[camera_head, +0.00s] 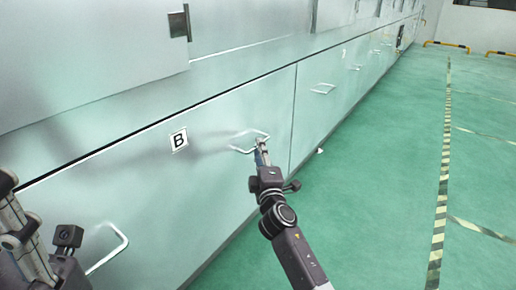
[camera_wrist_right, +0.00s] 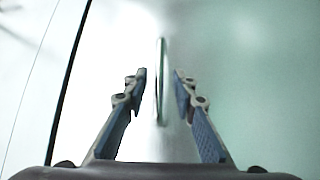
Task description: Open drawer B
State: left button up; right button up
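Drawer B (camera_head: 215,175) is a wide pale metal front marked with a "B" label (camera_head: 179,139). Its wire handle (camera_head: 250,134) is near the right end of the front. My right gripper (camera_head: 260,147) is at this handle in the head view. In the right wrist view, the two blue-padded fingers (camera_wrist_right: 160,90) are open, with the handle bar (camera_wrist_right: 160,80) between them and a gap on each side. A dark seam runs along the drawer's top edge. Parts of my left arm show at the lower left, but its fingertips cannot be made out.
Another handle (camera_head: 108,248) is at the lower left, near my left arm. More drawer fronts with handles (camera_head: 323,88) continue along the wall to the right.

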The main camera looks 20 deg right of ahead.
jog(key=shift+w+d+r+b, duration=0.15)
jog(key=shift+w+b, duration=0.15)
jog(key=shift+w, duration=1)
grip_shut()
